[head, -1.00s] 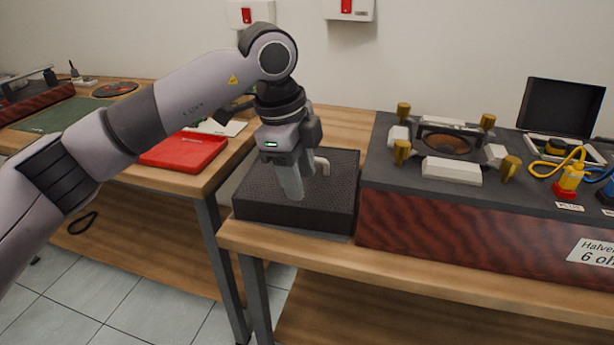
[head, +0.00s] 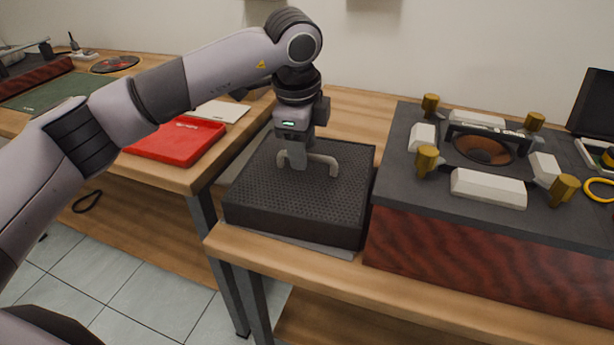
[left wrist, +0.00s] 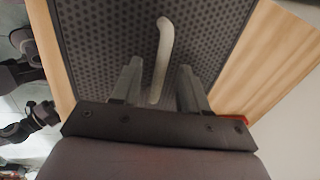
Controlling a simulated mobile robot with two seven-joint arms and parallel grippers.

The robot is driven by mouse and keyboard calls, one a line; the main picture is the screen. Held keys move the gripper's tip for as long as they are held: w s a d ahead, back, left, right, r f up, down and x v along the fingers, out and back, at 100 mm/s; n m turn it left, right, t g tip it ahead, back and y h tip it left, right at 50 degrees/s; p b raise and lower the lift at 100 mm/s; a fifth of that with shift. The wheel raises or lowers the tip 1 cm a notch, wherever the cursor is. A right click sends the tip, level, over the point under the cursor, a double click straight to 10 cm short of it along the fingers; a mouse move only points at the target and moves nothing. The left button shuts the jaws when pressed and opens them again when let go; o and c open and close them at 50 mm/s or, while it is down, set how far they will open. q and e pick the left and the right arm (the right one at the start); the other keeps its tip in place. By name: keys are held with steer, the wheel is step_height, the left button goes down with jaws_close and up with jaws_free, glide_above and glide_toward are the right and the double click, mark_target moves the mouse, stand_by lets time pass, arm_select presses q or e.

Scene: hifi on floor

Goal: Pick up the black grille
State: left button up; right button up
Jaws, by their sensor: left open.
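The black grille (head: 290,205) is a dark perforated block with a pale bar handle (head: 325,161) on top. It lies on the bench, left of the speaker rig. My left gripper (head: 299,166) points down over the handle, with its fingers hiding the handle's middle. In the left wrist view the handle (left wrist: 162,55) runs up between the two open fingers of my left gripper (left wrist: 158,82), above the grille's perforated top (left wrist: 105,35). I cannot tell whether a finger touches the handle. My right gripper is not in view.
A dark box with a wood-grain front (head: 440,243) stands close to the grille's right, bearing a speaker in a clamp frame (head: 487,150). A red tray (head: 178,139) lies on the bench to the left. The bench behind the grille (head: 355,110) is clear.

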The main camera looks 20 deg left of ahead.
arm_select(q)
steer(key=shift+w+f, duration=0.1)
steer(key=shift+f, duration=0.6)
jaws_close()
steer(key=shift+r, duration=0.1)
stand_by(0.8)
